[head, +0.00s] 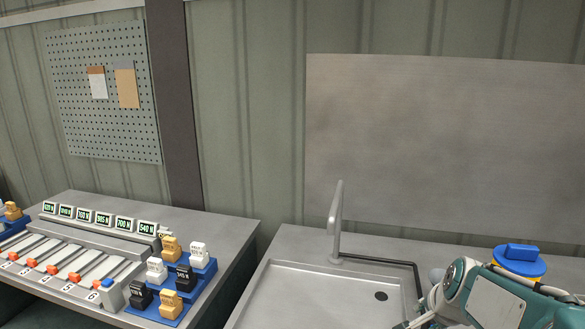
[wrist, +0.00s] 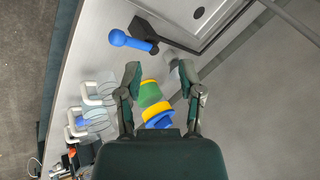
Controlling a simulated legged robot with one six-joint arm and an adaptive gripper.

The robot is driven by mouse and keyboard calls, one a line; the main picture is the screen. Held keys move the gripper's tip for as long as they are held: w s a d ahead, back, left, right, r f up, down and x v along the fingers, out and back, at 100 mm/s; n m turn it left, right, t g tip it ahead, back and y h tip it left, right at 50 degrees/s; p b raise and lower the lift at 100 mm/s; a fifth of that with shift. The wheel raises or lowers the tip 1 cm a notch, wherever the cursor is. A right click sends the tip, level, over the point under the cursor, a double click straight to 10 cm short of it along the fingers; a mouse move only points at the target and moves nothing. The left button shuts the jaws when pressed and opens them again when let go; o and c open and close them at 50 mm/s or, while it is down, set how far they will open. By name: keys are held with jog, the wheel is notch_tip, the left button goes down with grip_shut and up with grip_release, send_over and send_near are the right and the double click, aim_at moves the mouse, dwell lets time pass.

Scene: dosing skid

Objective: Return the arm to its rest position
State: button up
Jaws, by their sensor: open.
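My gripper (wrist: 161,72) shows in the wrist view with its two dark fingers spread apart. It is open, and nothing is pinched between the fingertips. A green container with a yellow rim (wrist: 150,93) appears between the fingers, and a yellow and blue one (wrist: 158,116) appears nearer the palm. I cannot tell how far below the fingers they are. In the head view my teal and white arm (head: 487,300) crosses the lower right corner, in front of the counter. The fingers cannot be made out clearly there.
A sink with a grey tap (head: 336,222) is left of my arm. A blue and yellow object (head: 520,262) stands behind the arm. A blue-ended handle (wrist: 128,40) and clear vessels with white handles (wrist: 97,90) lie around the gripper. Left, a bench holds a slider panel (head: 80,262) and labelled blocks.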

jog(key=s+a+r+n, duration=0.2)
jog(key=s+a+n, duration=0.3)
jog(key=s, duration=0.3)
jog(key=s+a+r+n, duration=0.1)
jog(key=s+a+n, duration=0.4)
jog(key=s+n, duration=0.2)
jog(key=s, duration=0.2)
jog(key=shift+s+a+r+n, duration=0.3)
jog(key=shift+a+r+n, duration=0.1)
